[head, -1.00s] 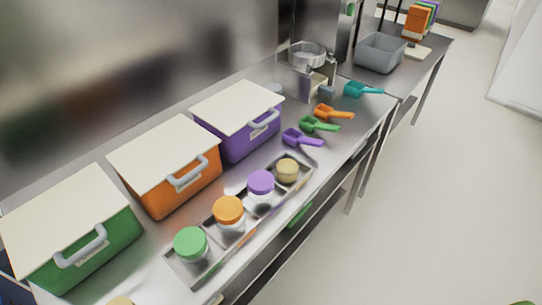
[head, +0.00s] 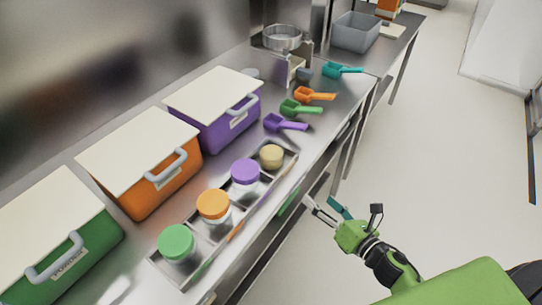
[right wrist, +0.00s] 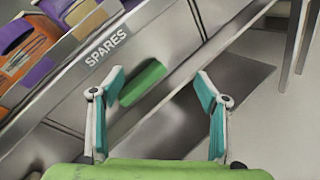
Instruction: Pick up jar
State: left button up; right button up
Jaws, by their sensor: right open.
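Several jars stand in a steel divided tray (head: 205,243) along the front of the counter. In the head view they are a green-lidded jar (head: 175,243), an orange-lidded jar (head: 213,205), a purple-lidded jar (head: 245,172) and a tan-lidded jar (head: 271,156). My right gripper (head: 325,211) is open and empty, in front of the counter's edge and to the right of the tray. In the right wrist view its fingers (right wrist: 158,85) are spread before the counter's front, with part of a purple jar (right wrist: 17,32) at the upper left. My left gripper is not in view.
Green, orange (head: 150,165) and purple lidded bins stand behind the tray. Coloured scoops (head: 300,108) lie to its right. The floor to the right is clear.

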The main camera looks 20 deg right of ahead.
aim_at(281, 158)
jog(key=a+r+n+t+y, duration=0.1)
jog(key=a+r+n+y, duration=0.35)
jog(key=r+n, duration=0.6)
jog(key=shift+m+h, duration=0.35)
jog(key=shift+m, duration=0.3)
jog(key=x, duration=0.2)
jog(key=r+p+x, duration=0.1)
jog(key=x, duration=0.2)
jog(key=p+x, duration=0.1)
jog(key=x, duration=0.1)
jog(key=shift+w+a+r, duration=0.1)
jog(key=shift+a+r, duration=0.3)
jog(key=shift+a, duration=0.1)
jog(key=shift+w+a, duration=0.25)
jog(key=shift+w, duration=0.15)
jog(key=shift+w+a+r+p, duration=0.1)
jog(key=shift+w+a+p, duration=0.05)
jog(key=shift+w+p, duration=0.2)
jog(key=p+x, duration=0.1)
jog(key=x, duration=0.2)
jog(key=shift+w+a+p, duration=0.2)
jog(key=shift+w+p, duration=0.05)
jog(key=shift+p, duration=0.05)
jog(key=shift+w+a, duration=0.2)
jog(key=shift+w, duration=0.2)
jog(key=c, duration=1.5)
